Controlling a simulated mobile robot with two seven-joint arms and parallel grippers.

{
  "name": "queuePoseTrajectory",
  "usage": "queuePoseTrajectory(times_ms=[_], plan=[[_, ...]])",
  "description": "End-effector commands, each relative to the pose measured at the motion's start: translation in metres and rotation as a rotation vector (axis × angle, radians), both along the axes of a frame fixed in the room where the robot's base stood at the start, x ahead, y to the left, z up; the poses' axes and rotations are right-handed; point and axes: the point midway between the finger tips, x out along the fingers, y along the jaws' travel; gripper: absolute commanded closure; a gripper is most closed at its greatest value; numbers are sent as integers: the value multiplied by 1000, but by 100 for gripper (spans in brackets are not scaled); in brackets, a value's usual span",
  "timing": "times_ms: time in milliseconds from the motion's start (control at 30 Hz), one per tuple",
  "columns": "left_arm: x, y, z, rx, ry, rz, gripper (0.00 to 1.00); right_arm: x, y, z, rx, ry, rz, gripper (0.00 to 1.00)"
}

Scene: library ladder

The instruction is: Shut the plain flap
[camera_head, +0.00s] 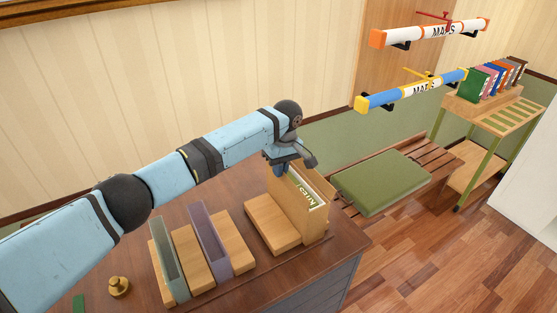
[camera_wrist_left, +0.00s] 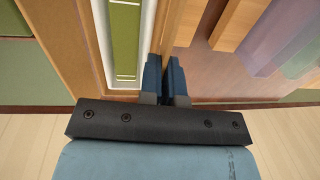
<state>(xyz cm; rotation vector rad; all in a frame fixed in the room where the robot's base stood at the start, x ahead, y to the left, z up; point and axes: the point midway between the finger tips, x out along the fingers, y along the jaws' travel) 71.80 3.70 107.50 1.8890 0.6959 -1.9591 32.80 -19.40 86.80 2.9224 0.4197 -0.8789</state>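A plain wooden upright panel, which I take to be the plain flap (camera_head: 284,196), stands on the dark desk at the left side of a card marked KITES (camera_head: 312,199). A low wooden block (camera_head: 268,222) lies left of it. My left gripper (camera_head: 279,166) is at the panel's top edge, partly hidden by my wrist. In the left wrist view its two fingers (camera_wrist_left: 166,82) are close together, with the panel's wooden edge (camera_wrist_left: 183,28) running between them. The fingers look shut on it. My right gripper is not in view.
A grey-green panel (camera_head: 167,262) and a purple panel (camera_head: 209,238) stand beside wooden blocks farther left. A brass stamp (camera_head: 119,286) is at the desk's front left. A green cushioned bench (camera_head: 382,182) is beyond the desk. A wheeled cart with books (camera_head: 495,80) stands farther right.

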Motion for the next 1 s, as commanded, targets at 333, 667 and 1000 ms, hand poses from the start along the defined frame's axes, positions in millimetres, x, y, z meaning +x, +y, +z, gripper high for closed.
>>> queuePoseTrajectory(times_ms=[333, 667, 1000], plan=[[1, -1, 0, 35, 22, 0, 100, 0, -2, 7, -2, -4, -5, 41], [1, -1, 0, 34, 21, 0, 80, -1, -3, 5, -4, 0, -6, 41], [1, -1, 1, 34, 21, 0, 70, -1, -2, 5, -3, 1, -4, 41]])
